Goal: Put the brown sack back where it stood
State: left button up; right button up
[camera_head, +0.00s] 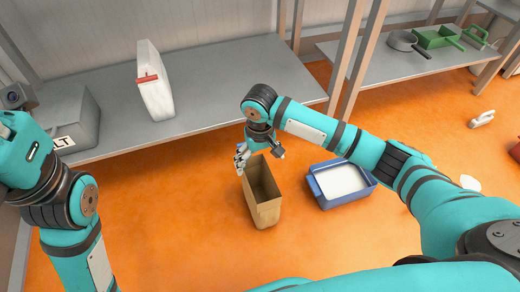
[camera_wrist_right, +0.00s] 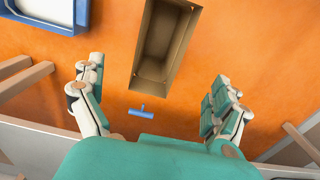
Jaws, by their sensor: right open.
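The brown sack (camera_head: 266,207) stands upright on the orange floor, its top open and its inside empty as far as I can see. In the right wrist view the sack (camera_wrist_right: 135,75) lies ahead of my fingers, its mouth facing the camera. My right gripper (camera_head: 242,156) is above the floor at the sack's far left corner. In its wrist view the two fingers (camera_wrist_right: 158,82) are spread wide with nothing between them. My left arm shows at the left edge, but its fingers are out of the picture.
A blue tray with white contents (camera_head: 314,188) sits right of the sack. A grey shelf (camera_head: 215,85) behind holds a white container (camera_head: 156,95) and a grey box (camera_head: 88,120). A small blue T-shaped thing (camera_wrist_right: 142,113) shows near my fingers. Floor in front of the sack is clear.

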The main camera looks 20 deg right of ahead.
jog(key=shift+r, duration=0.7)
jog(key=shift+a, duration=0.15)
